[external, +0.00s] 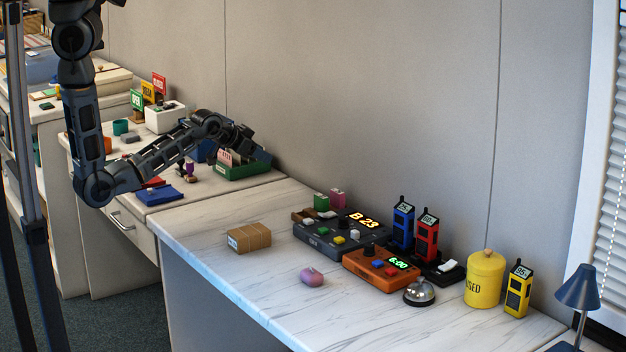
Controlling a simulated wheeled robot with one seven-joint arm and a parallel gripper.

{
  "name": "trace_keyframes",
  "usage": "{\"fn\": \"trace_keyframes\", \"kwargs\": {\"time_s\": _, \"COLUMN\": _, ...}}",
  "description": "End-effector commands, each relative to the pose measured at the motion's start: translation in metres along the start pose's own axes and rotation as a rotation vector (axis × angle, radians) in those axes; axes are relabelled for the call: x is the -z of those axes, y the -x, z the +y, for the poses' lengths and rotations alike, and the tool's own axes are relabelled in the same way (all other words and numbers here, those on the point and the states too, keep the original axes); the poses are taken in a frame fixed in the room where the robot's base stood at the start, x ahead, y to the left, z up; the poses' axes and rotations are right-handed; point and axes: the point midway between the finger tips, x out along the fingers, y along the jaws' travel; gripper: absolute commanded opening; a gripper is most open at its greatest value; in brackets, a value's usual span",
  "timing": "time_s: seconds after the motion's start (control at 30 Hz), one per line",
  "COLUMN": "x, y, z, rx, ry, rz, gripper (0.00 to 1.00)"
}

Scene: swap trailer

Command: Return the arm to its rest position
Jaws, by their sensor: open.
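My arm comes down from the upper left, bends low at the left, and reaches right over the far desk. My gripper (262,155) is at the arm's end, tilted down near the wall, above or just behind a green tray (246,171). It is small and dark here, but it looks open, and I see nothing held in it. A pinkish-white card (225,157) stands at the tray. I cannot tell whether the gripper touches the tray or the card.
The wall is close behind.

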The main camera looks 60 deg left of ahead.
Motion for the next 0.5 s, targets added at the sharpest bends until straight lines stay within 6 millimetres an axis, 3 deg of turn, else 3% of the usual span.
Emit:
{"fn": "trace_keyframes", "kwargs": {"time_s": 0.03, "x": -0.023, "y": 0.008, "z": -0.011, "rx": 0.019, "ry": -0.024, "rz": 0.013, "gripper": 0.47}}
{"fn": "trace_keyframes", "kwargs": {"time_s": 0.2, "x": -0.076, "y": 0.040, "z": -0.029, "rx": 0.052, "ry": -0.078, "rz": 0.075, "gripper": 0.47}}
{"fn": "trace_keyframes", "kwargs": {"time_s": 0.5, "x": -0.159, "y": 0.121, "z": -0.029, "rx": 0.041, "ry": -0.117, "rz": 0.164, "gripper": 0.47}}
